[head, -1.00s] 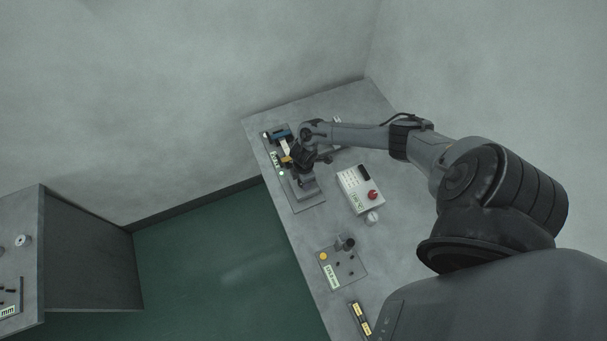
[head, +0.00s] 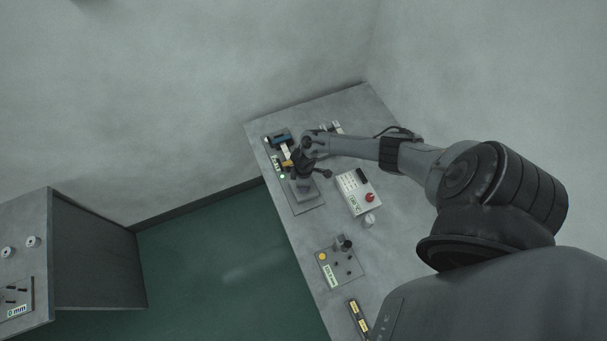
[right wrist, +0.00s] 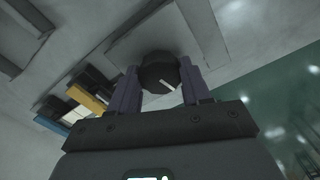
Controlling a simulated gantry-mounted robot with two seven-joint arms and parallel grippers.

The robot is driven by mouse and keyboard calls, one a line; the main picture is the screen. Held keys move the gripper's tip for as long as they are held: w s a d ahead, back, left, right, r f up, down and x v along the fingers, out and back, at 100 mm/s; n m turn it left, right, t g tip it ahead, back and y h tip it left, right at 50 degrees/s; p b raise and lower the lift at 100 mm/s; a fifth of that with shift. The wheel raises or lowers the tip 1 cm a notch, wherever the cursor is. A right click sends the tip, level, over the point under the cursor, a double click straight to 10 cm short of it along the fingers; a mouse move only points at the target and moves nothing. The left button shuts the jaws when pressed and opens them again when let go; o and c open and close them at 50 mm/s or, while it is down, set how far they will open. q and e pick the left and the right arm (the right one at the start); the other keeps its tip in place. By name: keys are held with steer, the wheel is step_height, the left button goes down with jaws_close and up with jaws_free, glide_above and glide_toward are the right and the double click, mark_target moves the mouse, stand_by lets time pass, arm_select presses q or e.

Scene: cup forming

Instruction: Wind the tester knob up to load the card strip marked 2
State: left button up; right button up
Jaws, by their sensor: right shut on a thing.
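The tester (head: 306,205) stands on the left part of the table in the head view. A pale card strip (head: 285,147) spans between its blue clamp (head: 281,134) and yellow clamp (head: 287,163); its mark is too small to read. In the right wrist view, the strip is partly visible beside the yellow clamp (right wrist: 88,101). My right gripper (right wrist: 160,82) is shut on the dark round tester knob (right wrist: 158,75), with one finger on each side. The knob's white pointer line slants down to the right. My left gripper is not in view.
A white keypad box (head: 353,190) with a red button (head: 369,197) stands right of the tester. A pale knob-like piece (head: 369,220) is below it. Nearer are a grey plate with pegs (head: 340,262) and a black bar with yellow labels (head: 358,318). Another table (head: 30,210) is at left.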

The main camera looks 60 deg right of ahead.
steer(key=o, duration=1.1)
steer(key=shift+c, duration=0.2)
step_height(320, 180, up, 11)
steer(key=p, duration=0.2)
stand_by(0.9)
